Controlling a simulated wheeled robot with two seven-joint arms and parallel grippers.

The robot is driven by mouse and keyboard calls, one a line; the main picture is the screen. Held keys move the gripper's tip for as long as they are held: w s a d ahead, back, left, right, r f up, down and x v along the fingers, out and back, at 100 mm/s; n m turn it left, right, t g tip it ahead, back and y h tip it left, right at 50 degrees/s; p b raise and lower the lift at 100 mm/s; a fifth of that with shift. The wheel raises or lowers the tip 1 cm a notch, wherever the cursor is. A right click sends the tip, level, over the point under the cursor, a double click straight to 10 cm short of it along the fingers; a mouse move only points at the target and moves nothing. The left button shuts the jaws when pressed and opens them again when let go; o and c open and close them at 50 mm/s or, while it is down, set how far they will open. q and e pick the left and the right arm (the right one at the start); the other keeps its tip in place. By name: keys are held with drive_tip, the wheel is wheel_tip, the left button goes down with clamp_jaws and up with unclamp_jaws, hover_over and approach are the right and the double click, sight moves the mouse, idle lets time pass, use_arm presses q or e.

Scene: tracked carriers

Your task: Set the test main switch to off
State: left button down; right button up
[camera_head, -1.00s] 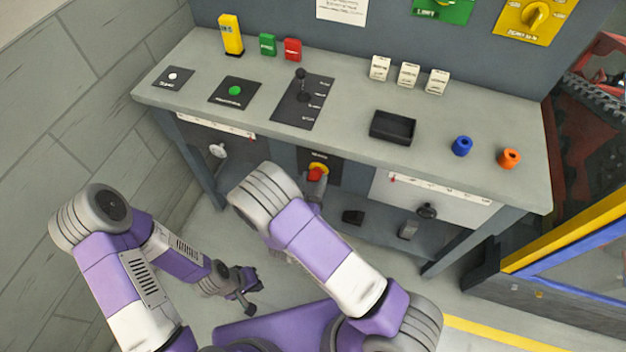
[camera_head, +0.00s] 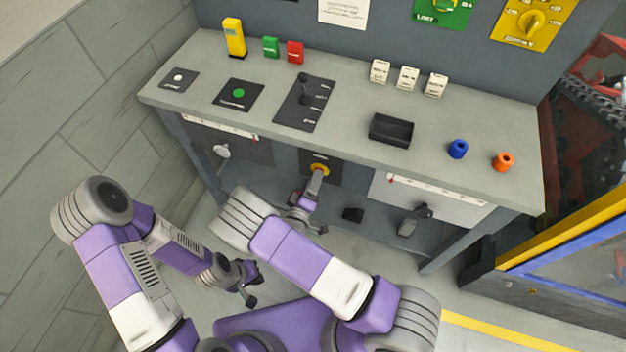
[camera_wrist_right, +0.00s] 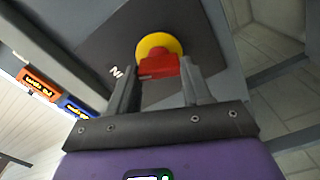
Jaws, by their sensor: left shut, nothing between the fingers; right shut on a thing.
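The main switch is a red knob (camera_wrist_right: 158,66) on a yellow disc (camera_wrist_right: 153,42), set in a dark plate (camera_head: 320,158) on the front of the bench. My right gripper (camera_head: 316,182) reaches the switch from the front. In the right wrist view, its fingers (camera_wrist_right: 162,72) stand on both sides of the red knob and are shut on it. The labels around the switch are too small or hidden to read its setting. My left gripper (camera_head: 248,284) is shut and empty, low at the left, away from the bench.
Two slide panels with knobs flank the switch, the left knob (camera_head: 221,151) and the right knob (camera_head: 423,211). The bench top (camera_head: 352,91) above carries a lever plate (camera_head: 298,115), a black tray (camera_head: 391,128) and small blocks.

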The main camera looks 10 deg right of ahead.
drive_tip(key=shift+s+f+n+p, duration=0.15)
drive_tip(key=shift+n+p, duration=0.2)
drive_tip(key=shift+n, duration=1.85)
drive_tip(key=o, duration=1.1)
drive_tip(key=shift+c, duration=0.2)
drive_tip(key=p+v, duration=0.1)
drive_tip(key=v, duration=0.6)
drive_tip(key=shift+a, duration=0.2)
drive_tip(key=shift+s, duration=0.15)
